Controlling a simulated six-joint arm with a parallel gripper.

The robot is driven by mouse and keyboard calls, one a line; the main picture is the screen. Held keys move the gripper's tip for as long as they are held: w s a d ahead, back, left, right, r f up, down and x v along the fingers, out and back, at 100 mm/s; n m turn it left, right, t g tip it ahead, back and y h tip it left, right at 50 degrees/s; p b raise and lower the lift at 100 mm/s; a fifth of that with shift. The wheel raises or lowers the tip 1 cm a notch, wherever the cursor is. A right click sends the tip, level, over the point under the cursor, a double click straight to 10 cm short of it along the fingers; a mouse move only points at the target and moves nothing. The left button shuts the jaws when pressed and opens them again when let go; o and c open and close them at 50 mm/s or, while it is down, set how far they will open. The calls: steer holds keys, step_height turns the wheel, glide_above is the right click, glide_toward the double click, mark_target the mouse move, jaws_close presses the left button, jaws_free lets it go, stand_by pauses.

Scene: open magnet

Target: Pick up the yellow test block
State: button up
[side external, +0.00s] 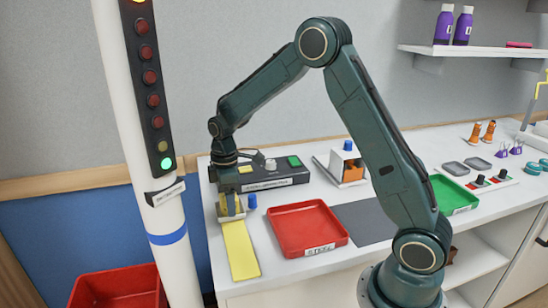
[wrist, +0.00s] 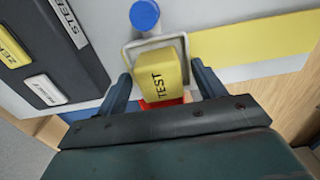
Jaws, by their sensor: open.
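The yellow test block (wrist: 166,70), marked TEST, sits in a pale square frame (wrist: 128,50) in the wrist view. My gripper (wrist: 160,80) is open, with one dark finger on each side of the block and a gap showing beside it. In the side external view my gripper (side external: 231,208) points down at the near left end of the bench. The block (side external: 224,205) shows there only in part, behind the fingers. A little red shows under the block in the wrist view; I cannot tell what it is.
A blue knob (side external: 252,201) stands close by the gripper. A yellow strip (side external: 240,250) runs toward the front edge. A red tray (side external: 308,230) lies to the right. A black control box (side external: 270,175) with buttons stands behind. A light pole (side external: 150,130) rises at left.

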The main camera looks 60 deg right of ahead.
stand_by(0.4)
steer(key=c, duration=1.2)
steer(key=shift+r, duration=0.15)
step_height(320, 180, up, 20)
steer(key=shift+f, duration=0.15)
